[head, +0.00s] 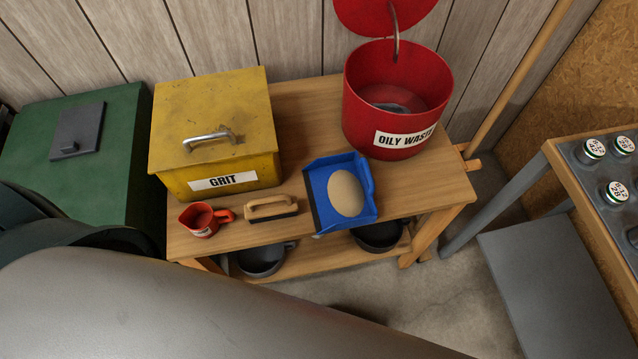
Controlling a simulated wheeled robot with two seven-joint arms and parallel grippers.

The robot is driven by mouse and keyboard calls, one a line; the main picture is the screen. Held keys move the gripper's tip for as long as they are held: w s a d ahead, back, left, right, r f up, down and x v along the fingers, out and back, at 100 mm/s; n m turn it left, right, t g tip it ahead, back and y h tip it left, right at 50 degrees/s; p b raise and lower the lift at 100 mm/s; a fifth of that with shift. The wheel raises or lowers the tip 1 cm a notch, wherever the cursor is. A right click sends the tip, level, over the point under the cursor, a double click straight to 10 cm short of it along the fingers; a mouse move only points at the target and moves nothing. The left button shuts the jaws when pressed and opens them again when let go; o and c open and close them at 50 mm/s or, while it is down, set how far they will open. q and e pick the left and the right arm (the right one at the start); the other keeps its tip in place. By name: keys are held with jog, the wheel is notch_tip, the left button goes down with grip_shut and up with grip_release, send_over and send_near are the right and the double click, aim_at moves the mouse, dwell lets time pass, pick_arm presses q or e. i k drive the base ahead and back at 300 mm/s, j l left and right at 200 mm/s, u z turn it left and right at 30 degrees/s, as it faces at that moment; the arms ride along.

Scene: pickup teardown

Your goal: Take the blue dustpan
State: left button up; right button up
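The blue dustpan (321,181) lies on the wooden bench top, near its front edge and right of the middle. A tan oval heap or pad (346,193) sits in it; I cannot tell which. The pan's dark lip is at its left front side. Neither of my grippers shows in the head view. A large grey rounded surface, which looks like part of me, fills the lower left and hides what is behind it.
A wooden-backed brush (271,208) and red jug (205,219) stand left of the pan. Behind are the yellow GRIT box (214,130) and the open red OILY WASTE bin (398,100). Dark pans (264,259) sit on the lower shelf. Another bench (573,178) with cans stands right.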

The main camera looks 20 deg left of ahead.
aim_at(340, 195)
jog(key=j, duration=0.4)
jog(key=u, duration=2.2)
jog(key=k+l, duration=0.45)
jog(key=k, duration=0.15)
jog(key=k+l, duration=0.5)
jog(key=k, duration=0.05)
